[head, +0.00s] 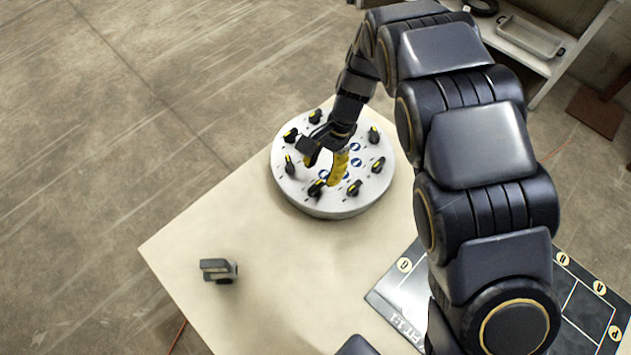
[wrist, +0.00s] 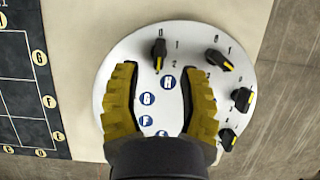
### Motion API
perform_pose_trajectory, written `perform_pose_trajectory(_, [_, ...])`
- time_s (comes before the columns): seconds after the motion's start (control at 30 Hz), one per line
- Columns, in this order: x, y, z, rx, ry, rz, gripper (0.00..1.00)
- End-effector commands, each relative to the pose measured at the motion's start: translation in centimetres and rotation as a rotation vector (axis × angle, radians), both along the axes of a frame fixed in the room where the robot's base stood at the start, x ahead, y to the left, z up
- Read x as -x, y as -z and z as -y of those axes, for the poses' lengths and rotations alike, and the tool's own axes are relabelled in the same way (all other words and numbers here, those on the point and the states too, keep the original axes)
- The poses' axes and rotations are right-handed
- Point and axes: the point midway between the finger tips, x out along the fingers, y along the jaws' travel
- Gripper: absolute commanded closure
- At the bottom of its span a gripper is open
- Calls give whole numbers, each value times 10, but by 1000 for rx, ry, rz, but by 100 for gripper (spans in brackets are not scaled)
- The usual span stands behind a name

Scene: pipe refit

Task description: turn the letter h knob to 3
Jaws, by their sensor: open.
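A round white panel (head: 300,203) on the table carries several black knobs with yellow marks, and blue letter discs inside the ring. In the head view, my gripper (head: 321,173) is above the panel's near part, close to a knob (head: 316,188).
Neighbouring knobs (wrist: 218,60) and (wrist: 242,99) stand right of my fingers in the wrist view. A grey clamp-like object (head: 218,270) lies on the table (head: 270,270). A dark lettered board (head: 398,275) lies nearer. The table's left part is mostly clear.

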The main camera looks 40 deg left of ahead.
Motion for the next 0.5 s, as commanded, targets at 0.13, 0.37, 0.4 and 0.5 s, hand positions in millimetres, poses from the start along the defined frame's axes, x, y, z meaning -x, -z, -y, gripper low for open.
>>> perform_pose_trajectory(0.13, [11, 24, 1, 4, -3, -3, 59])
perform_pose_trajectory(0.37, [18, 43, 0, 1, -2, -1, 59])
perform_pose_trajectory(0.4, [18, 43, 0, 1, -2, 0, 59])
perform_pose_trajectory(0.5, [18, 42, 0, 1, -1, 1, 59])
